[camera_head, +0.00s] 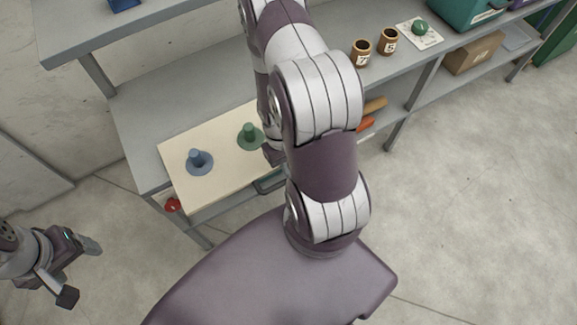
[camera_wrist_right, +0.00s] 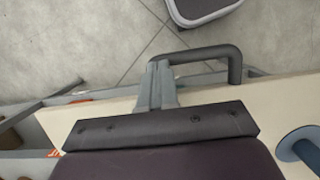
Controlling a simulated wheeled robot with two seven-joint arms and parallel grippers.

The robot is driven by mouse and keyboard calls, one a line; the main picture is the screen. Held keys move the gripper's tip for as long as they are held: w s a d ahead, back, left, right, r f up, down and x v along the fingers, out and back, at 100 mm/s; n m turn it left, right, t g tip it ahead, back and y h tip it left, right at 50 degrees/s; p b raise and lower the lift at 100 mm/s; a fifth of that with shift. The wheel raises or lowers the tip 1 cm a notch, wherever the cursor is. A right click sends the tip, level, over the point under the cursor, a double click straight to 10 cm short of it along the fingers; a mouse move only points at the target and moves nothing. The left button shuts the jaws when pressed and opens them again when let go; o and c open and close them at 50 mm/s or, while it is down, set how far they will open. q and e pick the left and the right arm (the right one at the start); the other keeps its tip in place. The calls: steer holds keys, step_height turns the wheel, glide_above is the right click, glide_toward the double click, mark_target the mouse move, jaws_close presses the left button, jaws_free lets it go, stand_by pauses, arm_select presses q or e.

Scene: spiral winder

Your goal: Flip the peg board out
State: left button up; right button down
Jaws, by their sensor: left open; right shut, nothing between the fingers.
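The peg board (camera_head: 225,172) is a cream panel lying flat on the grey bench, with a blue peg (camera_head: 198,161) and a green peg (camera_head: 249,136) on it. A dark bar handle (camera_head: 270,184) is at its front edge. In the right wrist view the handle (camera_wrist_right: 236,65) projects past the edge of the board (camera_wrist_right: 285,92). My right gripper (camera_wrist_right: 161,68) is shut and empty, its fingertips over the handle's left end; whether they touch is unclear. My right arm hides this gripper in the head view. My left gripper (camera_head: 80,271) is open and empty, over the floor at lower left.
Two brown cups (camera_head: 361,53) and a white card with a green piece (camera_head: 420,29) stand on the bench at right. A cardboard box (camera_head: 473,52) is on the lower shelf. A red item (camera_head: 172,205) shows below the board. Floor in front is clear.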

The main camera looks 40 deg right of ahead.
steer(key=p+v, duration=0.8)
steer(key=v, duration=0.2)
steer(key=shift+p, duration=0.3)
